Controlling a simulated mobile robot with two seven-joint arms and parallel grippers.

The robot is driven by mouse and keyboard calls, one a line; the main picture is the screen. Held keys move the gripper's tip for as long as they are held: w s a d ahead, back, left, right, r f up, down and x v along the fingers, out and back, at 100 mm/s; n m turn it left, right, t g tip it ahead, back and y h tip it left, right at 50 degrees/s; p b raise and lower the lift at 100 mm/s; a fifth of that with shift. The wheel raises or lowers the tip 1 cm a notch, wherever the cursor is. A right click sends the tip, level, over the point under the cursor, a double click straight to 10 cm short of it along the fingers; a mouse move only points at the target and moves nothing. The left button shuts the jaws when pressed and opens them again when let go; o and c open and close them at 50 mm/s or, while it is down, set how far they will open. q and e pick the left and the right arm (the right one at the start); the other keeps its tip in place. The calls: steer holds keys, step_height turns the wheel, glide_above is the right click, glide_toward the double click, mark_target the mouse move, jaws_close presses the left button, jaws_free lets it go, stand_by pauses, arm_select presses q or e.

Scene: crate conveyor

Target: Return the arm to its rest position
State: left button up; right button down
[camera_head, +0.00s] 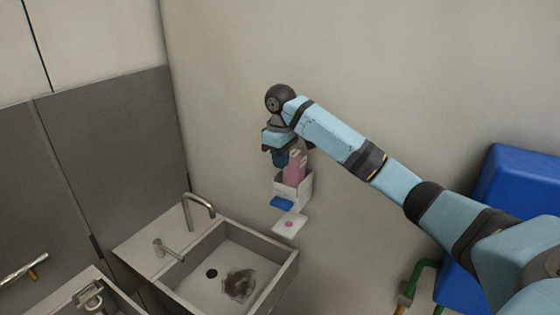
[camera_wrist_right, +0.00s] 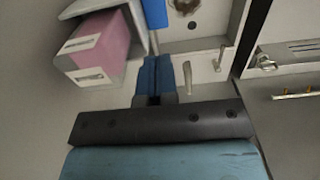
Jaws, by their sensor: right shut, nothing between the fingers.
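My right arm reaches in from the right in the head view, and its gripper (camera_head: 281,160) points down beside a wall dispenser. The right gripper is shut and empty; its blue fingers (camera_wrist_right: 153,78) also show in the right wrist view, pressed together. The white dispenser (camera_head: 305,188) holds a pink block (camera_head: 295,167) and has a blue lever (camera_head: 282,203) at its front. In the wrist view the pink block (camera_wrist_right: 95,48) lies to the left of the fingers, apart from them. My left gripper is not in view.
A sink (camera_head: 225,268) with a drain and a brownish stain lies below the dispenser, with a tap (camera_head: 199,208) on its back ledge. Grey panels (camera_head: 110,150) stand at the left. A blue box (camera_head: 520,185) is at the right behind my arm. The wall above the gripper is clear.

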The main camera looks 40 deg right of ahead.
stand_by(0.5)
steer(key=s+a+f+t+y, duration=0.1)
steer(key=s+a+f+t, duration=0.15)
steer(key=a+f, duration=0.5)
steer(key=s+a+f+t+y, duration=0.1)
steer(key=s+a+f, duration=0.25)
steer(key=f, duration=0.75)
steer(key=s+a+f+t+y, duration=0.1)
steer(key=s+a+f, duration=0.1)
steer(key=a+f, duration=0.6)
steer(key=s+a+f+t, duration=0.1)
steer(key=s+f+t, duration=0.1)
steer(key=s, duration=0.5)
steer(key=s+a+f+m+t, duration=0.1)
steer(key=s+f, duration=0.3)
steer(key=s, duration=0.4)
steer(key=s+a+f+t, duration=0.2)
steer(key=s+f+t, duration=0.1)
steer(key=s, duration=0.5)
steer(key=shift+s+a+f+m, duration=0.25)
steer(key=shift+a+f+m, duration=0.05)
steer(key=shift+f+m, duration=0.15)
